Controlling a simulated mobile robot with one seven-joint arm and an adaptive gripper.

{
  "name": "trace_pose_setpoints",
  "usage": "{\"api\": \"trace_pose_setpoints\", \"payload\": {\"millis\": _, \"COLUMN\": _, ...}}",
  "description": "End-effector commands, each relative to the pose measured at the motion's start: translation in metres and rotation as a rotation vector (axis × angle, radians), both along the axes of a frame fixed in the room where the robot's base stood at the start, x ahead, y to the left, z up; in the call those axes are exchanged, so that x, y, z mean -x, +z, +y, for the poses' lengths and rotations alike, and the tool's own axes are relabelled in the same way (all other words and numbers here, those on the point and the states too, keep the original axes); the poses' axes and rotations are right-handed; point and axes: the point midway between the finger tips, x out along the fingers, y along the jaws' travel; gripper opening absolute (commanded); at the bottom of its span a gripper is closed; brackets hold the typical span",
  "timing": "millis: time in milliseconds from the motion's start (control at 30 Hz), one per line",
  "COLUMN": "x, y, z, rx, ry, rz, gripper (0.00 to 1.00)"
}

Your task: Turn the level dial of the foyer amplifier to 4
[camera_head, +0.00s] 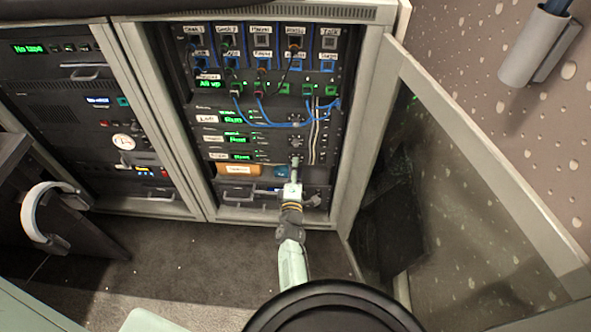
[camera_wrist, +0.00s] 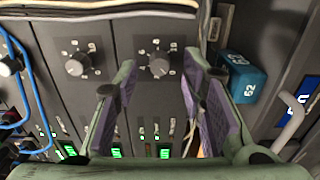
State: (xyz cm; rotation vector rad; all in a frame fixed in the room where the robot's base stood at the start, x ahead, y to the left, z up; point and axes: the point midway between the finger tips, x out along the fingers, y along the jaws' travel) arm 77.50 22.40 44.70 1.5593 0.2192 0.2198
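The foyer amplifier (camera_head: 262,157) appears to be the lowest of three stacked units with green displays in the open rack. Its level dial (camera_wrist: 160,65) is a round grey knob with small numbers around it, seen in the wrist view; I cannot read its setting for sure. In the head view the dial (camera_head: 295,160) is small, just above the gripper's tip. My gripper (camera_head: 294,176) reaches up to it from below. In the wrist view my gripper (camera_wrist: 160,82) is open, one finger on each side of the dial, with gaps visible and nothing held.
The neighbouring amplifier's dial (camera_wrist: 77,63) lies left of the fingers. A teal box (camera_wrist: 243,78) stands close to the right finger. Blue cables (camera_head: 285,124) hang above the amplifiers. The open glass door (camera_head: 470,190) stands at the right.

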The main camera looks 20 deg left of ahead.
Motion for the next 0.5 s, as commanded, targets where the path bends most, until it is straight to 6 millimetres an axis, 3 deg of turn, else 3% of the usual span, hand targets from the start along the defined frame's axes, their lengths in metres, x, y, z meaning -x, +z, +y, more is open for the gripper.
{"api": "trace_pose_setpoints", "payload": {"millis": 167, "x": -0.0133, "y": -0.0011, "z": 0.004, "rx": 0.0, "ry": 0.0, "rz": 0.0, "gripper": 0.37}}
{"api": "trace_pose_setpoints", "payload": {"millis": 500, "x": -0.0151, "y": 0.0002, "z": 0.0044, "rx": 0.0, "ry": 0.0, "rz": 0.001, "gripper": 0.34}}
